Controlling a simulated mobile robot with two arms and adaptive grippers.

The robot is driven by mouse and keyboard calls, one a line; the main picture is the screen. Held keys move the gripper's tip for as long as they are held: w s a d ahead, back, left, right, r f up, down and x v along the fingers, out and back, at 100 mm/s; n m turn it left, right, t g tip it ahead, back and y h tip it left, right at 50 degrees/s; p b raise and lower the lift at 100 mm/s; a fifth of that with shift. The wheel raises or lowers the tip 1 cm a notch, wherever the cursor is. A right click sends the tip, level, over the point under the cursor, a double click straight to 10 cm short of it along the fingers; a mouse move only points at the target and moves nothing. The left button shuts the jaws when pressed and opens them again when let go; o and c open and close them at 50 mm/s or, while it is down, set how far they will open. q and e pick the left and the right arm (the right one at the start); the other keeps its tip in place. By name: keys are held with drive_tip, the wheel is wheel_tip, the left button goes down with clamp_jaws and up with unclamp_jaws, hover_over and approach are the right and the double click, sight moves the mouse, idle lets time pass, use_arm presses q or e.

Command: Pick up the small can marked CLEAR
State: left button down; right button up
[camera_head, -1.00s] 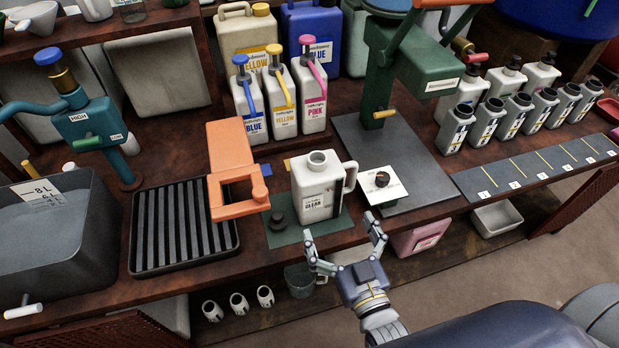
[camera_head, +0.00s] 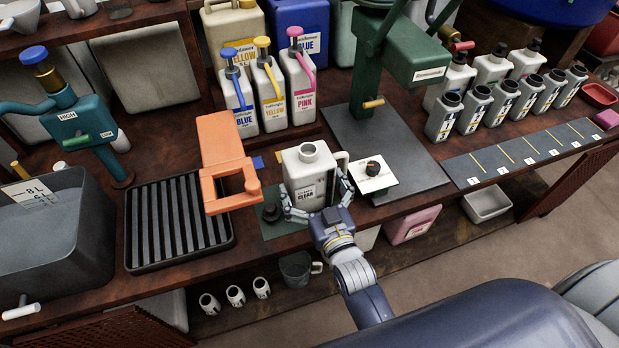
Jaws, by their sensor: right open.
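The small white can marked CLEAR (camera_head: 308,166) stands upright on a green mat (camera_head: 278,230) near the front edge of the bench. Its open neck faces up and its handle is on the right side. My right gripper (camera_head: 318,200) is open, with one finger at the can's left side and the other at its right side near the handle. I cannot tell whether the fingers touch the can. The gripper hides part of the can's lower front. My left gripper is not in view.
An orange clamp-like stand (camera_head: 226,165) is close on the can's left, and a dark cap (camera_head: 271,212) lies on the mat. A white card with a black knob (camera_head: 373,168) is close on the right. Pump bottles (camera_head: 269,92) stand behind. A green press (camera_head: 410,55) rises at the back right.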

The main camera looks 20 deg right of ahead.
drive_tip(key=shift+c, duration=0.6)
drive_tip(key=c, duration=0.8)
drive_tip(key=shift+r, duration=0.15)
